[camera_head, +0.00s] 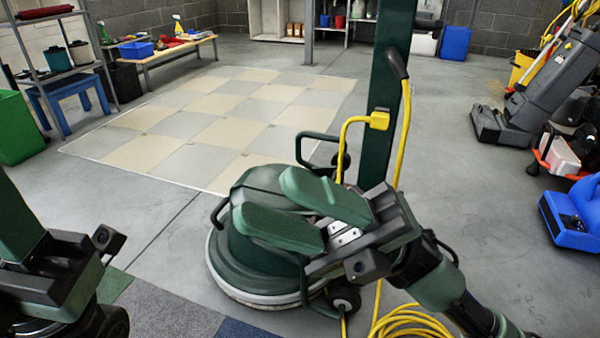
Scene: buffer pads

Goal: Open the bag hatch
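I cannot make out a bag hatch. A green floor buffer (262,268) with a round base stands in front of me, a dark green post (388,85) rising behind it. A grey upright machine (560,72) stands at the far right, with no clear hatch edge. My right gripper (262,196) comes in from the lower right. Its two green fingers are spread and empty, in front of the buffer in the picture and hiding part of its top. I cannot tell whether they touch it. My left gripper (62,272) is partly in view at the lower left; its fingers are unclear.
A yellow cable (402,322) lies coiled at the buffer's right. A checkered floor area (215,110) is clear behind. Shelves (55,75), a low bench (165,52) and a green bin (18,130) stand left. Grey floor is free between buffer and case.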

